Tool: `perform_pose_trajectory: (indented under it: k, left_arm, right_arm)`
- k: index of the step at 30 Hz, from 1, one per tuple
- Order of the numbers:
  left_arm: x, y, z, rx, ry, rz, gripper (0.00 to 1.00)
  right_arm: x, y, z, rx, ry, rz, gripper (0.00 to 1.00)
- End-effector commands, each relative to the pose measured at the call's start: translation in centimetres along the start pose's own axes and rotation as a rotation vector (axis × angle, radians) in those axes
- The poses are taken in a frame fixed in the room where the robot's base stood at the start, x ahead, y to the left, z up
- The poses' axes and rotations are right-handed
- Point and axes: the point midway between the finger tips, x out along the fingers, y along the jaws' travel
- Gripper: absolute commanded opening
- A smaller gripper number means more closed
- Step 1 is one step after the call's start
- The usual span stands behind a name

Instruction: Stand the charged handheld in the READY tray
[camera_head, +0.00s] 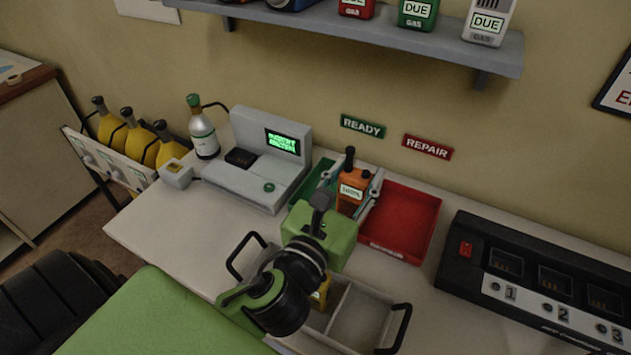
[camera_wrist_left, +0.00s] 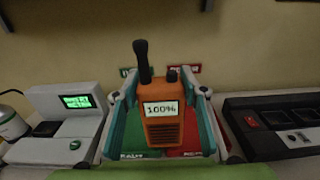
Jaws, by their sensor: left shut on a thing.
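An orange handheld (camera_head: 351,196) with a black antenna is upright in my left gripper (camera_head: 355,188). In the left wrist view the handheld (camera_wrist_left: 163,127) shows a 100% screen, and the teal-lined fingers of my left gripper (camera_wrist_left: 164,110) close on its sides. The green tray (camera_head: 321,178) lies under the READY sign (camera_head: 362,126), partly hidden by my arm and the handheld. The handheld is over the trays, near where green meets red; I cannot tell whether its base touches anything. My right gripper is not in view.
The red tray (camera_head: 412,216) adjoins on the right under the REPAIR sign (camera_head: 427,147). A grey tester (camera_head: 262,165) stands left, a black charger (camera_head: 535,285) right. A divided grey carrier (camera_head: 361,315) with black handles lies in front, below my arm. A shelf (camera_head: 420,43) overhangs the back.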

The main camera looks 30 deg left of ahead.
Motion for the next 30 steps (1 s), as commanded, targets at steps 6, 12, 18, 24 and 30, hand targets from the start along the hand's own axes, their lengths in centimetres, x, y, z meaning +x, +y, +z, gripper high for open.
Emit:
perform_pose_trajectory:
  k: [6, 12, 18, 24, 30]
  left_arm:
    - [0.9, 1.1, -1.2, 0.002, -0.005, 0.007, 0.10]
    - [3.3, 3.4, -2.8, 0.003, -0.008, 0.006, 0.10]
    - [6.1, 6.3, -4.0, 0.006, 0.003, 0.010, 0.10]
    - [8.3, 8.4, -7.6, 0.000, 0.003, 0.008, 0.10]
    - [9.3, 9.2, -8.9, 0.000, 0.000, 0.005, 0.10]
  right_arm:
    - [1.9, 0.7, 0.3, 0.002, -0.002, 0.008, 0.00]
    - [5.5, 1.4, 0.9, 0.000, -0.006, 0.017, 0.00]
    - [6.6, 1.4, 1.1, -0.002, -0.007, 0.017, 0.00]
    - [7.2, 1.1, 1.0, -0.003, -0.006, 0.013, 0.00]
    - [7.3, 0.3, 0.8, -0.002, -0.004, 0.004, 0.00]
